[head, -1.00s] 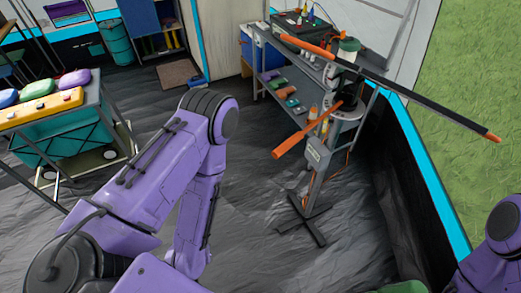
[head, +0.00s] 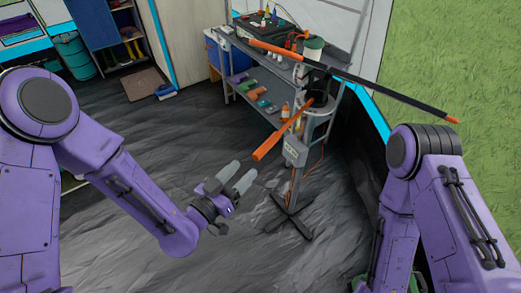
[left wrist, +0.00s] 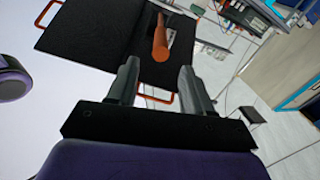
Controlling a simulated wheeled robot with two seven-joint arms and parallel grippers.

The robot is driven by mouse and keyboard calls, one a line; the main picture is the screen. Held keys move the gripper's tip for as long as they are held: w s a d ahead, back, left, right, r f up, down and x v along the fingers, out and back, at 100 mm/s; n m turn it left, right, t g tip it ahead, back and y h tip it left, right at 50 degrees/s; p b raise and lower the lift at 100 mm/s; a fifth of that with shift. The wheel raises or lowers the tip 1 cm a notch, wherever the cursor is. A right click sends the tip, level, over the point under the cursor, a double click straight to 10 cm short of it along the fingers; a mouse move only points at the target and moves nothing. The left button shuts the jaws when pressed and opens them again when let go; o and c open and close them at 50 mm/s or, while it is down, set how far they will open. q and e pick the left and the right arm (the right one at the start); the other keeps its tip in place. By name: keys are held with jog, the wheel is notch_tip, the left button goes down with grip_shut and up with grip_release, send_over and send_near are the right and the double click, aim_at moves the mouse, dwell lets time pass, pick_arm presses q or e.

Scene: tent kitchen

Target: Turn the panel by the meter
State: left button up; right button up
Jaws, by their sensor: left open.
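The dark panel (head: 385,93) shows nearly edge-on in the head view, a long thin bar with orange ends on top of a stand. The left wrist view shows the panel's broad black face (left wrist: 95,35) with orange loops at its edges. An orange bar (head: 283,131) sticks out from the stand toward me; it also shows in the left wrist view (left wrist: 160,42). A grey box (head: 296,151), perhaps the meter, sits on the post below. My left gripper (head: 238,177) is open and empty, just short of the orange bar's near end. My right gripper is out of view.
A grey shelf bench (head: 235,60) with bottles and small coloured items stands behind the stand. The stand's crossed feet (head: 290,218) rest on the dark floor sheet. A blue-trimmed wall is close on the right. The floor in front is clear.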

aim_at(261, 152)
pick_arm(q)
jog(key=p+x, duration=0.3)
jog(key=x, duration=0.5)
jog(key=shift+w+d, duration=0.15)
jog(key=shift+w+d+f, duration=0.1)
jog(key=shift+w+d, duration=0.1)
jog(key=shift+w, duration=0.1)
grip_shut()
